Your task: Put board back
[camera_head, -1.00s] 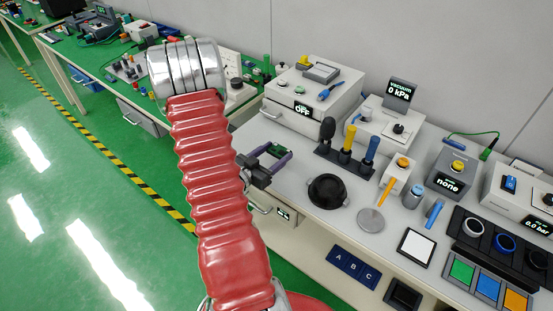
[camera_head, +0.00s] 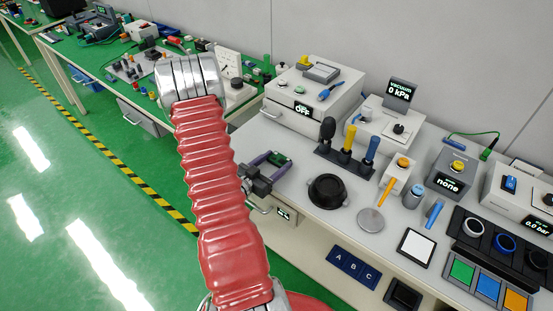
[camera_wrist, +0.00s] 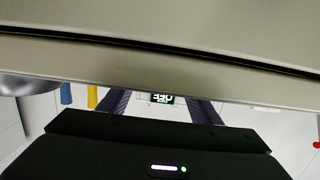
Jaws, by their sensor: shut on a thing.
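My gripper (camera_head: 272,161) reaches over the left end of the white bench, with its purple fingers pointing right and away. A small green and dark board (camera_head: 280,159) sits between the fingertips, and the gripper is shut on it. My red ribbed arm hides part of the bench edge and the area behind the wrist. In the wrist view, dark fingers (camera_wrist: 160,102) reach forward either side of an upside-down lit display; the board is not clear there. I cannot tell whether the board touches the bench top.
A white drawer unit (camera_head: 308,120) reading OFF stands behind the gripper. A tool rack (camera_head: 345,160) and a black round dish (camera_head: 327,191) are to its right. A pale panel (camera_wrist: 160,60) crosses the top of the wrist view. A second green bench (camera_head: 120,75) stands at left.

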